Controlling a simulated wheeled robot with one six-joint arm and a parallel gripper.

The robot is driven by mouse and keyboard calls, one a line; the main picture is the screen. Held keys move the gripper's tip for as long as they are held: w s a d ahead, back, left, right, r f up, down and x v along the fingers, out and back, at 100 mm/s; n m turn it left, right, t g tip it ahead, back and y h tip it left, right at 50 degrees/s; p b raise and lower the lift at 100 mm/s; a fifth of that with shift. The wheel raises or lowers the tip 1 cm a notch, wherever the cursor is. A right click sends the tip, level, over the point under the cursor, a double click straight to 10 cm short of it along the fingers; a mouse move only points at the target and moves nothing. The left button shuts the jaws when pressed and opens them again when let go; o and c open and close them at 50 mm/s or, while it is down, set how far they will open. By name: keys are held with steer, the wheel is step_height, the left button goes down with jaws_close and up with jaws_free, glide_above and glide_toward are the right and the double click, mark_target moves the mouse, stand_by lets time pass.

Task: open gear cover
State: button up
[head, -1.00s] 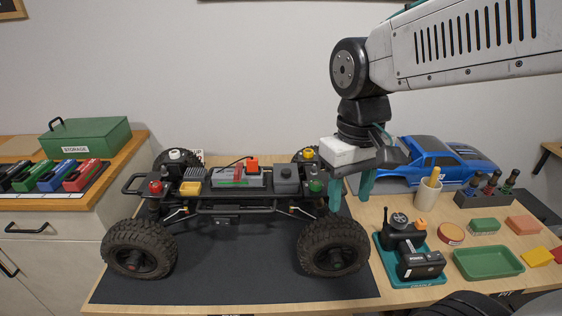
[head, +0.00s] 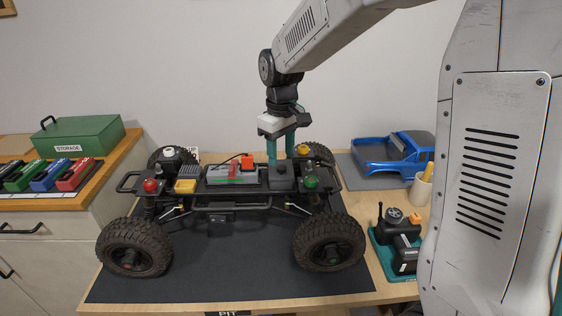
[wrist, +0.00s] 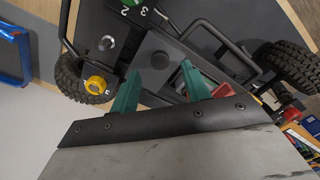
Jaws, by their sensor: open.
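The gear cover appears to be the dark grey box (head: 282,179) with a small black knob on top, on the right part of the crawler's chassis. It looks closed. It also shows in the wrist view (wrist: 147,42), with its knob (wrist: 160,60) just ahead of the gap between my fingers. My gripper (head: 281,160) points down with two teal fingers apart and nothing between them. In the head view it is over or just behind the cover; I cannot tell if it touches. The fingertips also show in the wrist view (wrist: 162,80).
The crawler (head: 228,207) stands on a dark mat (head: 230,275). A blue body shell (head: 393,157) and teal stand (head: 400,270) lie right.

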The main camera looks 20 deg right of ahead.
mark_target(281, 167)
steer(key=shift+f, duration=1.7)
jaws_close()
